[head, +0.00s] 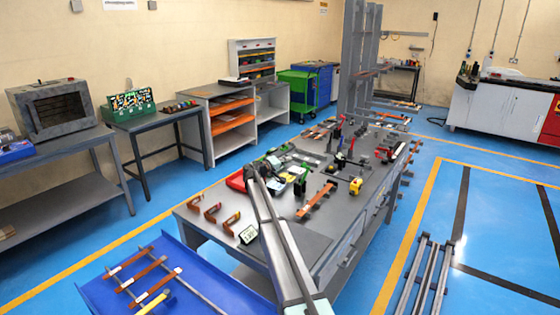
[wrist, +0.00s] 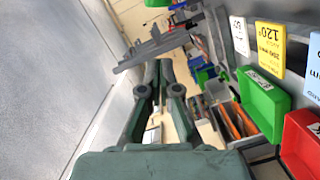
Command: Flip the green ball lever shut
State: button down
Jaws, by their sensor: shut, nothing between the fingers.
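On the grey workbench (head: 285,238) in the head view, a cluster of small machines (head: 345,160) stands toward the far half. No green ball lever can be made out in the wrist view.
Orange-brown bars (head: 316,199) and copper-coloured brackets (head: 211,213) lie on the bench. In the wrist view, a green bin (wrist: 262,104), a red bin (wrist: 302,140) and label cards are at the right. A grey flat surface (wrist: 55,75) fills the left.

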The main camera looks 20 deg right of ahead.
jog(key=shift+s+d+f+p, duration=0.3)
jog(key=shift+s+d+p, duration=0.1)
jog(key=shift+d, duration=0.25)
jog(key=shift+s+d+f+p, duration=0.3)
jog(key=shift+d+p, duration=0.1)
jog(key=shift+d, duration=0.3)
jog(key=shift+s+d+f+p, duration=0.25)
jog(key=shift+s+d+p, duration=0.15)
jog(key=shift+d, duration=0.25)
jog(key=shift+w, duration=0.1)
jog(key=shift+d+f+b, duration=0.1)
jog(key=shift+f+b, duration=0.05)
jog(key=shift+b, duration=0.35)
